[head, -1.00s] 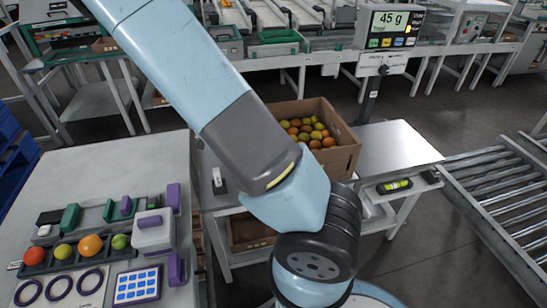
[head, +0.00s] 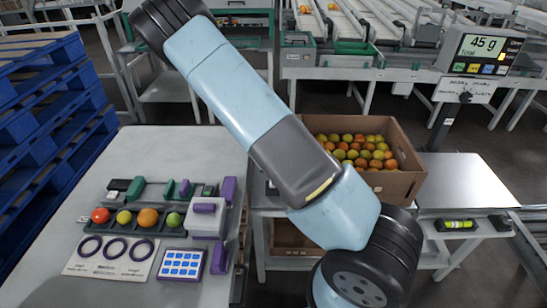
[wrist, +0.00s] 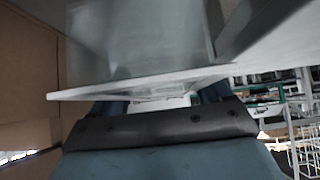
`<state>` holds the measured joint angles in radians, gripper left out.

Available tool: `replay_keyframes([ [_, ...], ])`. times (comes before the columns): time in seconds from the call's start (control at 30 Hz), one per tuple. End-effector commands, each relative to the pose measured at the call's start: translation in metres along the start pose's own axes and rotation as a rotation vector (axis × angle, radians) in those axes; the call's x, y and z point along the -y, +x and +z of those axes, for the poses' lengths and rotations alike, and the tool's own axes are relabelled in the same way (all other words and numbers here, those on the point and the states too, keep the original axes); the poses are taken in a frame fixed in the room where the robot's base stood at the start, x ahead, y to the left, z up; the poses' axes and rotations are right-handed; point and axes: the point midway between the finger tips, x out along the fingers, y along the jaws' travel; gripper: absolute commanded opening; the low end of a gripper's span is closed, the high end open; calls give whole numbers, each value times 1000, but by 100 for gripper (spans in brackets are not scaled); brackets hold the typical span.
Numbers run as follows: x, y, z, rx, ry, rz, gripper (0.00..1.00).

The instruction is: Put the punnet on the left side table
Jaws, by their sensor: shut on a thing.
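In the wrist view, my gripper (wrist: 160,101) is shut on the punnet (wrist: 140,45), a clear, blurred tray with a pale rim that fills the upper middle. Its contents cannot be made out. In the head view my arm reaches up and to the left, and neither gripper nor punnet shows there. The left side table (head: 170,148) is grey and stands at the left of the head view. Its back part is bare.
The table's front half holds a fruit gauge (head: 135,217), a ring card (head: 112,257) and a blue-squared pad (head: 182,263). Blue pallets (head: 55,100) stack at the far left.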

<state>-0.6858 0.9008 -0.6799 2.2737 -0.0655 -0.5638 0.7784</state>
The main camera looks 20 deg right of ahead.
Motion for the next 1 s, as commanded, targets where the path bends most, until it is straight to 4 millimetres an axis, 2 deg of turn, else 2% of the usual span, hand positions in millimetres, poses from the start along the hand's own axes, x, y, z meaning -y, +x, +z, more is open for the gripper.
replay_keyframes([
  [0.5, 0, 29, 30, 1, -1, 1, 45],
  [0.93, 0, 32, 33, 0, 1, 0, 45],
  [0.97, 0, 32, 32, 0, 1, 0, 81],
  [1.0, 0, 32, 32, 0, 1, 0, 85],
])
